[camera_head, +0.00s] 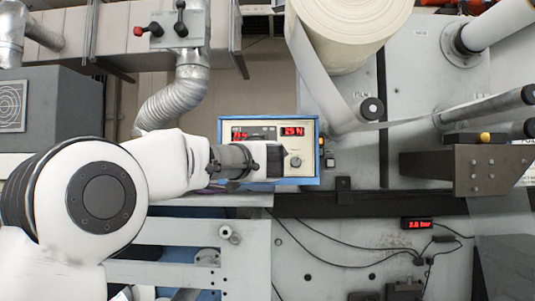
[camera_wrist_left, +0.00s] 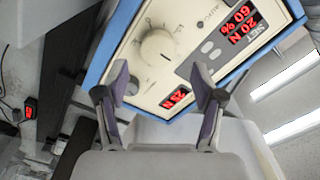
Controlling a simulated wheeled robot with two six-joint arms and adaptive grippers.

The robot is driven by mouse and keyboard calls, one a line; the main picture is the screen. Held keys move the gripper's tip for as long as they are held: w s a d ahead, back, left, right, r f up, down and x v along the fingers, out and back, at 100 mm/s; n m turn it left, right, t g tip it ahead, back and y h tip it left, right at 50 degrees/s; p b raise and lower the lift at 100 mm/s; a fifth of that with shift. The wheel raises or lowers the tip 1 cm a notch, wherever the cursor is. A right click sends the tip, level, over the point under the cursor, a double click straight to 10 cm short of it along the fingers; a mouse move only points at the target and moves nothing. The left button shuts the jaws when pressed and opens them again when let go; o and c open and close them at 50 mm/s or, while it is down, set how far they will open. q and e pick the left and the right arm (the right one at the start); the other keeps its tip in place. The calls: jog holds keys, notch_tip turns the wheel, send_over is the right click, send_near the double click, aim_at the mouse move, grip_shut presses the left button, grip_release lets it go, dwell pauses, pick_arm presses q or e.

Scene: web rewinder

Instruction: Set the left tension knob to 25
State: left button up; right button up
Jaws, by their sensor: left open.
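A blue-edged control box (camera_head: 239,124) with red displays stands at the centre in the head view. One display reads 25 N (camera_head: 292,131). My left gripper (camera_head: 278,160) is in front of the box, just left of the knob. In the left wrist view its two fingers (camera_wrist_left: 160,84) are apart with nothing between them, and the knob lies beyond their tips. My right gripper is not in view.
In the wrist view a second display (camera_wrist_left: 241,26) shows SET, 20 N and 60 %. A large paper roll (camera_head: 345,35) is above right of the box. A dark bracket (camera_head: 470,168) juts out at right. A flexible duct (camera_head: 175,95) hangs left of the box.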

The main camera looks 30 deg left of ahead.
pick_arm(q)
jog(key=w+a, duration=0.1)
jog(key=w+a+f+p, duration=0.1)
jog(key=w+a, duration=0.1)
jog(key=shift+w, duration=0.15)
jog(key=shift+s+d+r, duration=0.15)
jog(key=shift+s+d, duration=0.05)
jog(key=shift+d, duration=0.05)
jog(key=shift+s+d+r, duration=0.15)
jog(key=shift+d, duration=0.05)
jog(key=c, duration=1.1)
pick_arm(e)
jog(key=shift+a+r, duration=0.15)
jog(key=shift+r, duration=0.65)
pick_arm(q)
jog(key=shift+m+b, duration=0.35)
jog(key=shift+m, duration=0.05)
jog(key=shift+c, duration=0.2)
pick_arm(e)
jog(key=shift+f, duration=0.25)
pick_arm(q)
jog(key=shift+m+b, duration=0.45)
jog(key=shift+m, duration=0.75)
jog(key=shift+r+m, duration=0.15)
jog(key=shift+m, duration=0.85)
jog(key=shift+r+m, duration=0.1)
jog(key=shift+m, duration=0.9)
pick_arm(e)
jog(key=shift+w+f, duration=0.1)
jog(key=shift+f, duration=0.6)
